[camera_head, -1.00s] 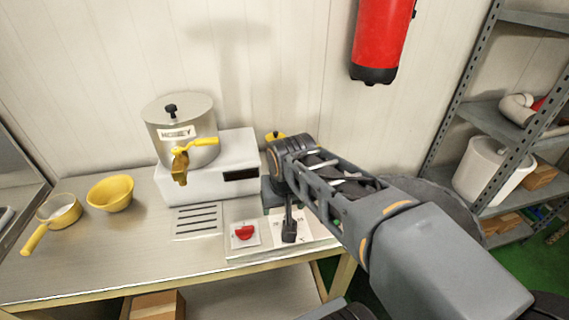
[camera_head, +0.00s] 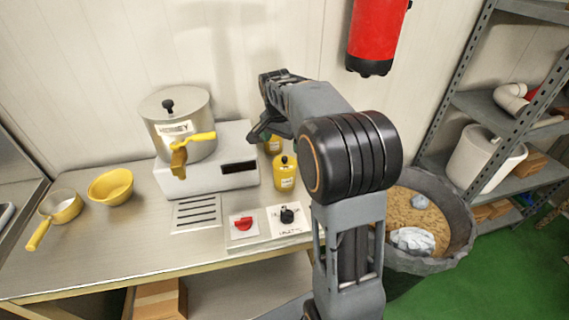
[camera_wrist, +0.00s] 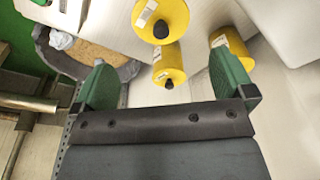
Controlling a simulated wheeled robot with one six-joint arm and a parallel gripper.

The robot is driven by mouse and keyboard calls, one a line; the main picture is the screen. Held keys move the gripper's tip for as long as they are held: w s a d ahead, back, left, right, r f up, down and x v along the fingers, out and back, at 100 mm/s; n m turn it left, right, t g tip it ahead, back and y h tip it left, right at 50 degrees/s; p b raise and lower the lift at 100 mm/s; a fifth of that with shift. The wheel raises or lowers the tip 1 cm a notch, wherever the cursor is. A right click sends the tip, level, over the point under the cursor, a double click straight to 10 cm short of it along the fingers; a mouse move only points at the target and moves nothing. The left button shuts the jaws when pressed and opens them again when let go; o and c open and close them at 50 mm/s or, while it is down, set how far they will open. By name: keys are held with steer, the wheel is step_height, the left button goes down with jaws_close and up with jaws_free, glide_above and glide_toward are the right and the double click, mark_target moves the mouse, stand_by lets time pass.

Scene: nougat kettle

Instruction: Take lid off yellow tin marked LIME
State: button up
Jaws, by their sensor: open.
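Three yellow tins show in the wrist view: one at the top (camera_wrist: 160,14), one below it (camera_wrist: 168,62) and one to the right (camera_wrist: 226,44). The first two have dark lid knobs. In the head view, one tin (camera_head: 285,178) stands right of the white base, and another (camera_head: 272,147) is partly hidden behind it. Their labels are too small to read, so I cannot tell which is marked LIME. My gripper (camera_wrist: 165,78) is open, its green fingers wide apart and empty, with the middle tin showing between them. In the head view it is mostly hidden behind my arm.
A steel honey kettle (camera_head: 180,112) with a yellow tap stands on a white base (camera_head: 212,178) left of the tins. A red knob (camera_head: 243,223) and black knob (camera_head: 287,215) are in front. A grey tub (camera_head: 458,215) stands right of the bench. A yellow bowl (camera_head: 111,188) is left.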

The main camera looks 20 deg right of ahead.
mark_target(284, 158)
steer(key=shift+w+d+f+p, duration=0.15)
steer(key=shift+d+f+p, duration=0.1)
steer(key=shift+f, duration=1.1)
steer(key=shift+w+d+f+p, duration=0.15)
steer(key=shift+f+p, duration=0.05)
steer(key=shift+f, duration=1.2)
steer(key=shift+w+d+f+p, duration=0.15)
steer(key=shift+d+f+p, duration=0.1)
steer(key=shift+f, duration=1.1)
steer(key=shift+a, duration=0.1)
steer(key=c, duration=0.7)
